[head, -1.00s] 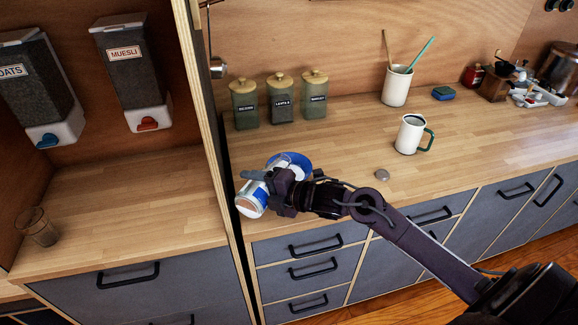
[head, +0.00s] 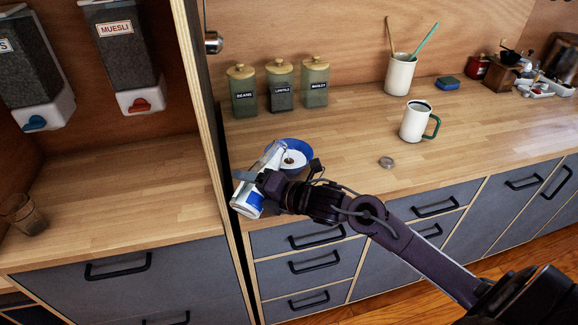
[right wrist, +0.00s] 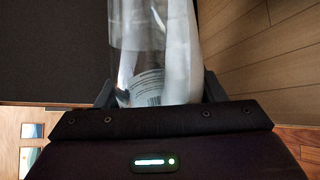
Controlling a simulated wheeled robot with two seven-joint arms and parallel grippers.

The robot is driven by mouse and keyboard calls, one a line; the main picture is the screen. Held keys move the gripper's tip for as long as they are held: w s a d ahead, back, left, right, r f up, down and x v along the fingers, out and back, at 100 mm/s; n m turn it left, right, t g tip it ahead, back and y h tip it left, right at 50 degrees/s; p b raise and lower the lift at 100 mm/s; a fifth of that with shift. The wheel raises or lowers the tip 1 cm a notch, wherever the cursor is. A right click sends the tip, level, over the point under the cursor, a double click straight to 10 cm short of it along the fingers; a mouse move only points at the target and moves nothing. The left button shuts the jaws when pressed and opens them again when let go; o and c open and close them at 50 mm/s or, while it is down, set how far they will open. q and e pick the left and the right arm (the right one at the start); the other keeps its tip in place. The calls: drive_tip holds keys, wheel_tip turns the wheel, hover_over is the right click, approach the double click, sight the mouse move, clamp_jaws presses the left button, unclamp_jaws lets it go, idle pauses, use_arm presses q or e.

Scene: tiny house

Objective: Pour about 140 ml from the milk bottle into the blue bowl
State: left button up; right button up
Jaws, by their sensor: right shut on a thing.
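The milk bottle (head: 248,197) is clear, with a blue and white label. My right gripper (head: 262,183) is shut on it at the counter's front edge. The bottle leans, its clear upper part (head: 270,158) pointing up and right, beside the bowl's left rim. In the right wrist view the clear bottle (right wrist: 150,50) stands between the fingers, with white inside and small print. The blue bowl (head: 296,147) sits on the counter just behind the gripper, with white in its bottom. Its front is partly hidden by the gripper and bottle. My left gripper is not in view.
A small grey disc (head: 387,162) lies on the counter right of the bowl. A white mug with a green handle (head: 416,122) stands farther back. Labelled jars (head: 281,88) line the wall behind the bowl. A wooden divider (head: 197,100) stands close on the left.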

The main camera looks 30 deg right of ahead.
drive_tip(key=shift+w+d+f+n+b, duration=0.1)
drive_tip(key=shift+f+n+b, duration=0.35)
drive_tip(key=shift+f, duration=0.1)
drive_tip(key=shift+w+d+r, duration=0.1)
drive_tip(key=shift+r, duration=0.2)
drive_tip(key=shift+f, duration=0.15)
drive_tip(key=shift+d+n+b, duration=0.1)
drive_tip(key=shift+n+b, duration=0.15)
drive_tip(key=shift+b, duration=0.2)
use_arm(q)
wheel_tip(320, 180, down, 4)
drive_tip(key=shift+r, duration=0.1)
use_arm(e)
drive_tip(key=shift+r, duration=0.2)
